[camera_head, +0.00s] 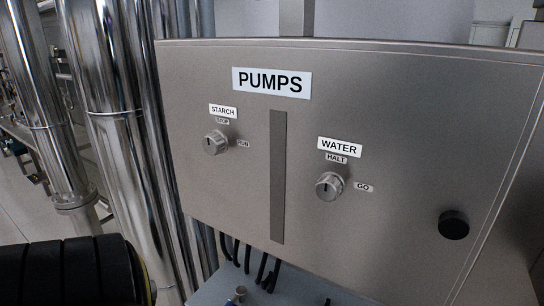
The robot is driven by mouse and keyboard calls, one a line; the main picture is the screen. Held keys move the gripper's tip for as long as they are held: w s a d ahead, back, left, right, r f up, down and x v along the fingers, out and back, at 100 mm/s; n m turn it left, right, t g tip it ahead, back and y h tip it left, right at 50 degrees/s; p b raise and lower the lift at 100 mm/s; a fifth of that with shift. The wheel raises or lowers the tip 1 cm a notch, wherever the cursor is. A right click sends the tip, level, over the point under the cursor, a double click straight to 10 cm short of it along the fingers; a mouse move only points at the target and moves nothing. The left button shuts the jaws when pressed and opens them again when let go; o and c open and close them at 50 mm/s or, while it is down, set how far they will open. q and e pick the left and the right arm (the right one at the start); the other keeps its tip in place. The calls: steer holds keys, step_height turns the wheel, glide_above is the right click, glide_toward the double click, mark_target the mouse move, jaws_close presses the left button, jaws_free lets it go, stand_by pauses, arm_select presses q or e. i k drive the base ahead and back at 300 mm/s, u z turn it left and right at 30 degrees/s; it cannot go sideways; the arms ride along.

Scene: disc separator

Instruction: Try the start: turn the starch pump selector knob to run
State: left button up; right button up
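The starch pump selector knob (215,143) is a grey ridged knob on the upper left of the steel PUMPS panel (235,185). The STARCH label (223,111) is above it, with a STOP tag (222,121) at its top and a RUN tag (243,143) to its right. The dark mark on its face looks roughly upright, toward STOP, but it is small. Nothing touches the knob. Neither of my grippers is in view.
A similar WATER knob (329,186) with HALT and GO tags is right of a dark vertical strip (278,177). A black round button (453,225) is at the lower right. Shiny pipes (114,130) stand left of the panel. Black cables (262,269) hang below.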

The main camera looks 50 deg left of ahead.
mark_target(215, 143)
steer(key=u, duration=1.4)
